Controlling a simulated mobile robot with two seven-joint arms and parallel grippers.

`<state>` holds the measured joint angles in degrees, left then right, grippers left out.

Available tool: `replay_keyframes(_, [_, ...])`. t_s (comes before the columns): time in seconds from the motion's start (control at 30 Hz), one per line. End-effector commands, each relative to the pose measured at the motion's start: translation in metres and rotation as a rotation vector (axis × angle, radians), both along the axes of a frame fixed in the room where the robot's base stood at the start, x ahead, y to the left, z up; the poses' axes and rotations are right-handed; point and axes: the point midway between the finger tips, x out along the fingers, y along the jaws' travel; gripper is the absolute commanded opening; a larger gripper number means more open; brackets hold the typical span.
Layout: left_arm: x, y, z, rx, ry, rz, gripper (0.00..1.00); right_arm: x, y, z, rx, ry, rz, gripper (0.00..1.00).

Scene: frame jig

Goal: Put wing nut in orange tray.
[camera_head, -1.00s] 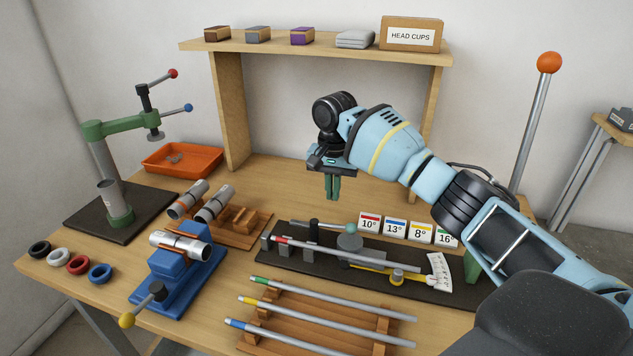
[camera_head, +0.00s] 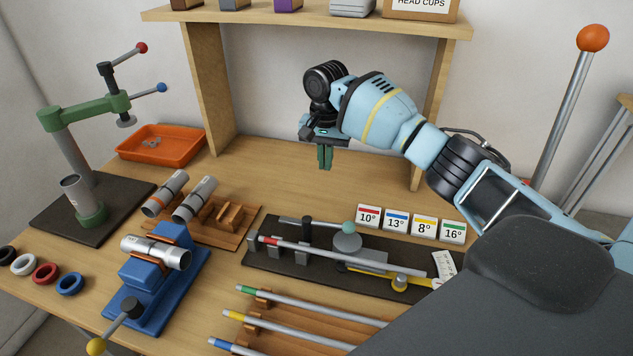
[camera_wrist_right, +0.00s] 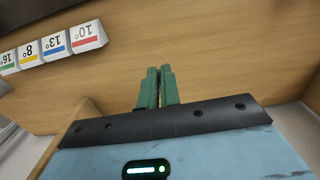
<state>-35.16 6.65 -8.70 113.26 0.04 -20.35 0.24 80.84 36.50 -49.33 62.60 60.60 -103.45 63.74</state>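The orange tray (camera_head: 128,153) lies on the bench at the back left in the head view. Small grey metal pieces (camera_head: 153,142) lie in it; they are too small for me to tell whether one is a wing nut. I make out no wing nut elsewhere. My right gripper (camera_head: 325,166) hangs above the back middle of the bench, to the right of the tray and well apart from it. Its green fingers point down in the head view. In the wrist view the right gripper (camera_wrist_right: 160,72) has its fingers together, with nothing visible between them. My left gripper is out of view.
The shelf (camera_head: 300,27) stands behind, its left upright (camera_head: 208,90) between tray and gripper. A green press (camera_head: 85,112) stands left of the tray. Metal cylinders on a wooden rack (camera_head: 225,215), a blue vise (camera_head: 160,285) and a dark gauge plate (camera_head: 270,260) fill the front.

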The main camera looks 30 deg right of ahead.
Motion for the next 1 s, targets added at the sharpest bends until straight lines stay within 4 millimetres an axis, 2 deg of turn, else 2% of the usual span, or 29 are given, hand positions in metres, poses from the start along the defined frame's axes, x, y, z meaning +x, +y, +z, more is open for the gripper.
replay_keyframes(0.03, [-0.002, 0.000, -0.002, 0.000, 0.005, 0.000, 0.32, -0.001, -0.001, -0.012, -0.002, 0.008, 0.000, 0.00])
replay_keyframes(0.13, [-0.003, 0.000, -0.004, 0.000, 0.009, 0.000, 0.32, -0.001, -0.001, -0.025, -0.001, 0.006, -0.001, 0.00])
replay_keyframes(0.47, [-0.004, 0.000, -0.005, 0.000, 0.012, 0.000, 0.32, -0.001, -0.001, -0.039, -0.001, 0.004, -0.001, 0.00])
replay_keyframes(0.7, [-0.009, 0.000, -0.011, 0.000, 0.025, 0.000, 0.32, -0.001, -0.001, -0.075, -0.001, 0.006, -0.001, 0.00])
replay_keyframes(1.0, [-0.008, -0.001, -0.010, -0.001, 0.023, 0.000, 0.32, 0.000, -0.001, -0.081, -0.001, 0.001, -0.001, 0.00])
